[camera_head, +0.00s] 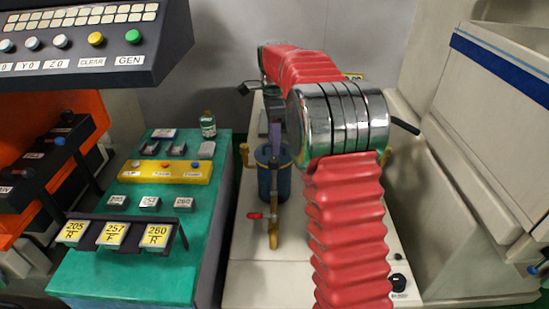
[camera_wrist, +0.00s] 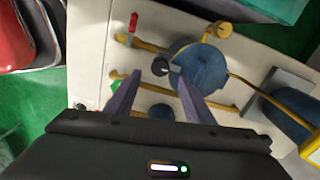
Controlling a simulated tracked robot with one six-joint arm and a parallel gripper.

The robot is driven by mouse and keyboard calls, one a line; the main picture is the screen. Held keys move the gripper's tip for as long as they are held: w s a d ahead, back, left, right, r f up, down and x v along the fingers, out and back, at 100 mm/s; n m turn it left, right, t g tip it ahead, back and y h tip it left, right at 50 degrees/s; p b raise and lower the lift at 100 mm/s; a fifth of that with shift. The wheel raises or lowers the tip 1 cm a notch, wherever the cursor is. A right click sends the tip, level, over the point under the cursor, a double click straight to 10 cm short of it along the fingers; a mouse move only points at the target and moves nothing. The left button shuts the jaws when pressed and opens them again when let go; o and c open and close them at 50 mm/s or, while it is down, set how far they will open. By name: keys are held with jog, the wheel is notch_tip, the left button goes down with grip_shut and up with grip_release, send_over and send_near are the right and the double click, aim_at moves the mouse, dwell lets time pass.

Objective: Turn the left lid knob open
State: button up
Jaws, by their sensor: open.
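A blue canister (camera_head: 273,182) with a yellowish rim stands on a pale bench beyond my arm in the head view. In the wrist view the blue canister (camera_wrist: 203,68) is seen from above, with a black round knob (camera_wrist: 160,66) that has a pale mark at its edge. I cannot tell for sure that this is the left lid knob. My gripper (camera_wrist: 155,76) is open, its two purple fingers pointing at the black knob, with the tips close on either side. Contact cannot be told. In the head view my arm hides most of the gripper.
A brass pipe with a red valve handle (camera_wrist: 133,22) runs beside the canister. A second blue canister (camera_wrist: 284,112) stands to the right in the wrist view. A green bench (camera_head: 130,270) with labelled blocks lies left, and a large pale machine (camera_head: 475,170) stands right.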

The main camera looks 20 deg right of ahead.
aim_at(274, 160)
notch_tip(274, 160, down, 7)
jog(key=shift+f, duration=0.2)
jog(key=shift+c, duration=0.3)
jog(key=c, duration=0.9)
jog(key=shift+d, duration=0.2)
jog(key=shift+c, duration=0.4)
jog(key=shift+a, duration=0.15)
